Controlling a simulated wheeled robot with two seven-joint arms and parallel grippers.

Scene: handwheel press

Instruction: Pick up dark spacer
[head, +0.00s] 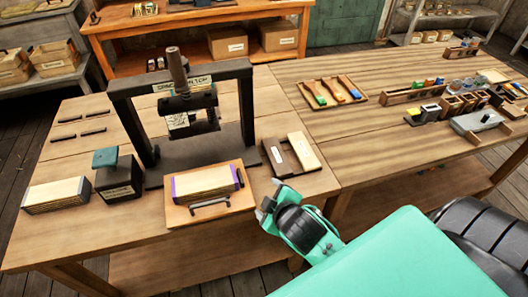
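The dark spacer (276,158) looks like a dark brown bar. It lies beside a cream bar (303,151) on a small dark board (288,143) right of the press. My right gripper (268,200) comes in from the lower right, at the table's front edge, just below and left of that board in the picture. Its two fingertips look apart with nothing between them, and it appears clear of the spacer. My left gripper is not in view.
The handwheel press (182,98) stands behind. A wooden tray (210,213) with a purple-ended block and dark handle lies in front of it. A dark box (118,180) with a teal top and another block (56,195) stand left. The right table holds trays (330,92) and small parts.

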